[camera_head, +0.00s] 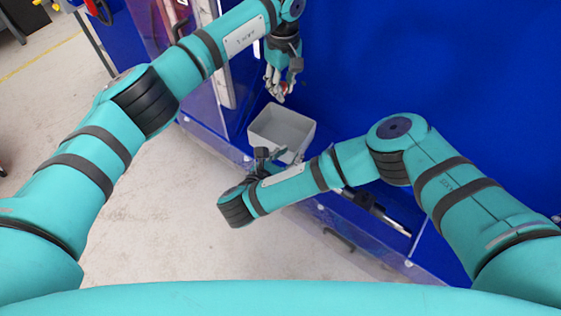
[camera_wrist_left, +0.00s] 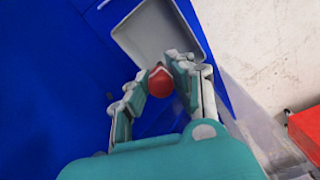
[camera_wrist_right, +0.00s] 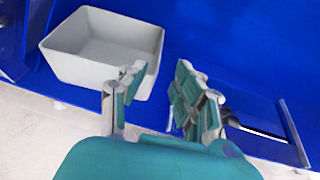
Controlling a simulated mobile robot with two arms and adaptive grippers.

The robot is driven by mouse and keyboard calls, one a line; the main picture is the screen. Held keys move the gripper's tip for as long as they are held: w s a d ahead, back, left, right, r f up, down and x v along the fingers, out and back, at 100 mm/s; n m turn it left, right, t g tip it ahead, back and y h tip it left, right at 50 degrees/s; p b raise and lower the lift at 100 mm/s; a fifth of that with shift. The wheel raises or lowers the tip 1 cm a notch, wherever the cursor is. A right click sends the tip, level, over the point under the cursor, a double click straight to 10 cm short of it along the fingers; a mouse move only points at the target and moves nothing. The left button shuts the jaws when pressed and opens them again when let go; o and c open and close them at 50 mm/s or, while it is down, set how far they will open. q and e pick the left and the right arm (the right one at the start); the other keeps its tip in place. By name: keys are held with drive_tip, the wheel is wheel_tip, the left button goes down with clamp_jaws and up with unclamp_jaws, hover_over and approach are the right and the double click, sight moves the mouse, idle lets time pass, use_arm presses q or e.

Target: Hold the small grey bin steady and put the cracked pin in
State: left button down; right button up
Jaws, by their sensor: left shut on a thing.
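The small grey bin (camera_head: 284,124) stands upright on the blue surface; its visible inside looks empty. It shows at the left in the right wrist view (camera_wrist_right: 85,75) and at the top in the left wrist view (camera_wrist_left: 148,32). My left gripper (camera_head: 280,88) is shut on the pin, above the far side of the bin. The pin shows as a rounded red end with a white band (camera_wrist_left: 160,82); the rest of it is hidden, and I see no crack. My right gripper (camera_wrist_right: 160,88) is open and empty beside the bin's near side. I cannot tell whether a finger touches the bin.
Blue surface (camera_head: 345,100) lies free right of the bin. A clear panel edge (camera_head: 215,140) runs along the near side, with the pale floor (camera_head: 150,215) beyond it. A dark rod-like part (camera_wrist_right: 255,132) lies right of my right gripper. A red object (camera_wrist_left: 305,130) shows at the right edge.

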drive_tip(key=x, duration=0.7)
drive_tip(key=shift+c, duration=0.3)
clamp_jaws()
